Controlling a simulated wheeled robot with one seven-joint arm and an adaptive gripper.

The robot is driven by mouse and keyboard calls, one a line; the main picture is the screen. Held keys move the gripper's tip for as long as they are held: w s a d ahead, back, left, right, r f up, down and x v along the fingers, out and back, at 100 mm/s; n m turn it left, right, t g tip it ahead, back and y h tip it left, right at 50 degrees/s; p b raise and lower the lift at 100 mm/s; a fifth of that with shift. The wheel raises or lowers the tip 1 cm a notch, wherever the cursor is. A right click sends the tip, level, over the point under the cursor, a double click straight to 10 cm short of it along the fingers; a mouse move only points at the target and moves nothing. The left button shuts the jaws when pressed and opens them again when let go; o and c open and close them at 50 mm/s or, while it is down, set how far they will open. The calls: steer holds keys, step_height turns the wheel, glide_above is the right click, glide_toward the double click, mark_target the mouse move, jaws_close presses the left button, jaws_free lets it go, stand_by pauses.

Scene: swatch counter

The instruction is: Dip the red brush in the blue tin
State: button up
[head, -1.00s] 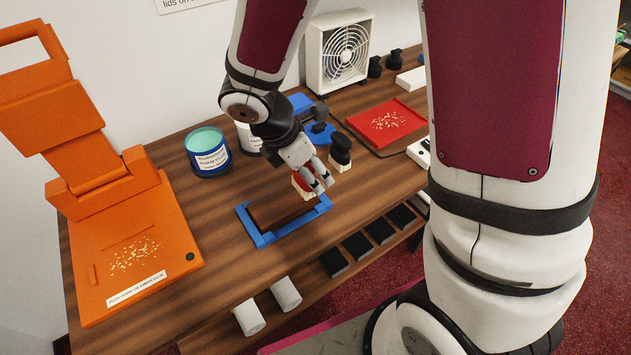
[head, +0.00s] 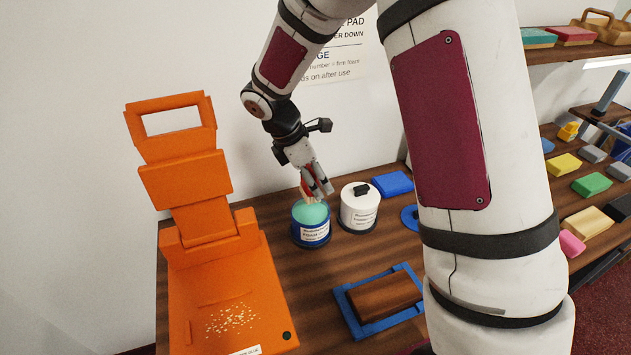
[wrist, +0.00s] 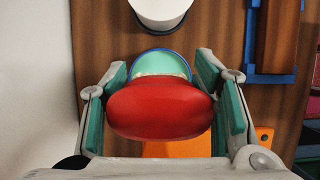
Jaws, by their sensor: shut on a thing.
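My gripper (head: 318,187) is shut on the red brush (wrist: 160,108), with a finger on each side of its red handle in the wrist view. In the head view the brush (head: 308,184) is partly hidden by the fingers, its pale bristles pointing down. The blue tin (head: 311,238) stands upright and open on the counter, with mint-green stuff in its mouth. The bristles are right over the tin's mouth; I cannot tell whether they touch the green. In the wrist view the tin's rim (wrist: 163,53) shows behind the brush, which hides part of it.
A white tin (head: 358,212) with a dark knob on its lid stands close to the right. The orange stand (head: 215,290) is at the left. A blue frame with a brown block (head: 385,298) lies in front, and a blue block (head: 392,185) behind right.

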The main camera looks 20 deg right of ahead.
steer(key=shift+f+b, duration=1.35)
steer(key=shift+f, duration=1.55)
steer(key=shift+f+b, duration=0.3)
steer(key=shift+f, duration=0.25)
steer(key=shift+r, duration=0.1)
steer(key=shift+r+p, duration=1.8)
steer(key=shift+r, duration=1.65)
